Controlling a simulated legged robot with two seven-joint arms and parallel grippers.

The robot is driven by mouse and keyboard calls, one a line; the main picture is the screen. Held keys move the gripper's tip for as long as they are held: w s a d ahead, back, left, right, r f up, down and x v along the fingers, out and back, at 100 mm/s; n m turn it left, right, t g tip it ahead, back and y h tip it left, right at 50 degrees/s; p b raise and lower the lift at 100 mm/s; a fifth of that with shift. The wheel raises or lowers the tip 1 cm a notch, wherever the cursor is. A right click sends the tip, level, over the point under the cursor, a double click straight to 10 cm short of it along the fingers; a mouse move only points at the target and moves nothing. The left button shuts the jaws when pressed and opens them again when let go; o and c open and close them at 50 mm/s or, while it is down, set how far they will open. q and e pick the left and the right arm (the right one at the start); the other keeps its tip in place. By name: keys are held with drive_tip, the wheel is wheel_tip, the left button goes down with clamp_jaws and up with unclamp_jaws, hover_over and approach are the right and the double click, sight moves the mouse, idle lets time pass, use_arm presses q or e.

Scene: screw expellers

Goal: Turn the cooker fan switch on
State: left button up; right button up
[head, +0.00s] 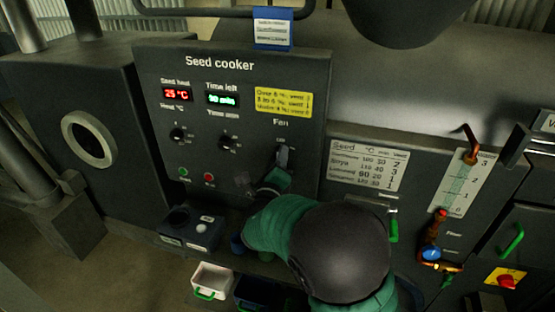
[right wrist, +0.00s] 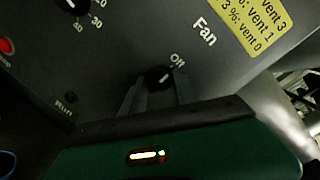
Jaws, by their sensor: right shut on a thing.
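The seed cooker panel (head: 235,95) stands upright in the head view, with the label Fan at its right. The fan switch (right wrist: 159,74) is a small black knob below the Fan label in the right wrist view. Its white mark appears to point up and right, toward the word Off. My right gripper (right wrist: 157,88) has a finger on each side of the knob and is shut on it. In the head view my right gripper (head: 281,156) is against the panel and hides most of the knob. My left gripper is not in view.
Two more knobs (head: 178,135) (head: 227,142) sit left of the fan switch. Below them are a green button (head: 184,172) and a red button (head: 209,178). A yellow vent note (head: 284,103) is above. A black box (head: 192,228) and a white bin (head: 212,280) stand below the panel.

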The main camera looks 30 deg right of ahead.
drive_tip(key=shift+f, duration=0.1)
clamp_jaws()
drive_tip(key=shift+w+a+f+m+h+b, duration=0.1)
drive_tip(key=shift+m+h+b, duration=0.2)
drive_tip(key=shift+m+b, duration=2.3)
drive_tip(key=shift+s+d+f+m+h+b, duration=0.25)
drive_tip(key=shift+m+b, duration=1.4)
drive_tip(key=shift+b, duration=1.85)
drive_tip(key=shift+w+a+m+h+b, duration=0.3)
drive_tip(key=shift+m+b, duration=1.85)
drive_tip(key=shift+b, duration=0.9)
drive_tip(key=o, duration=1.2)
unclamp_jaws()
drive_tip(key=shift+r, duration=0.1)
drive_tip(key=shift+r, duration=0.1)
